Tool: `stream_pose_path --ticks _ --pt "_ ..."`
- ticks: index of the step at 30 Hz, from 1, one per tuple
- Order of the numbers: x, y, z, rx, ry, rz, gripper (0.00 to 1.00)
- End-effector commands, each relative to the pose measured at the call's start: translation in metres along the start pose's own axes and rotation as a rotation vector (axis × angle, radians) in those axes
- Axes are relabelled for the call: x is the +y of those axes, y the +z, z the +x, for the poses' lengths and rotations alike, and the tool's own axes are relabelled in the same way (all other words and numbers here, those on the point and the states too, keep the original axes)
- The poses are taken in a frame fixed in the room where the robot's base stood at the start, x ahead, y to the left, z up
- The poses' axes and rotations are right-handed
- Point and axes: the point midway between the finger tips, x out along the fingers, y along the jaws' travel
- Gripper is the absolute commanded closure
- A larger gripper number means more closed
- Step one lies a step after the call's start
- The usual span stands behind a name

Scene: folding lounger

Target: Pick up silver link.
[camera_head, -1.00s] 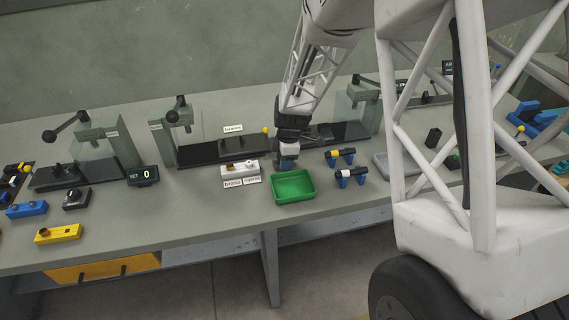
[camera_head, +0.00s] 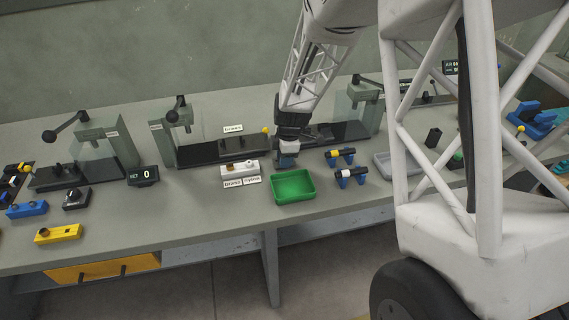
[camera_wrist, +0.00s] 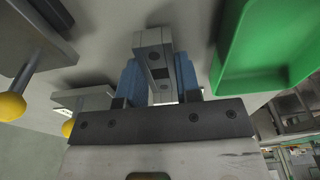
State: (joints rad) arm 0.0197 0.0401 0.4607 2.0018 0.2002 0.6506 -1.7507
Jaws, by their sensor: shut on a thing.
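In the head view my gripper (camera_head: 287,160) points down just above the bench, behind the green tray. The fingers largely hide the link there, and I cannot tell whether it touches the bench.
The green tray (camera_head: 293,199) stands just in front of my gripper. A white block (camera_head: 239,171) is to its left, and two blue stands with black bars (camera_head: 341,157) are to its right. Press fixtures (camera_head: 215,150) line the back.

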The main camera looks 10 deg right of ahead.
Motion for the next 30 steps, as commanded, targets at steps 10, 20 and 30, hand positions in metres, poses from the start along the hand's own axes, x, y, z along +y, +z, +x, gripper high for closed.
stream_pose_path --ticks 10,20,30 --pt "0.000 -0.002 -0.021 0.000 0.002 -0.001 0.97" --pt "0.000 -0.005 -0.038 0.000 0.001 0.000 0.97" --pt "0.000 -0.006 -0.052 0.000 0.000 0.000 0.97"
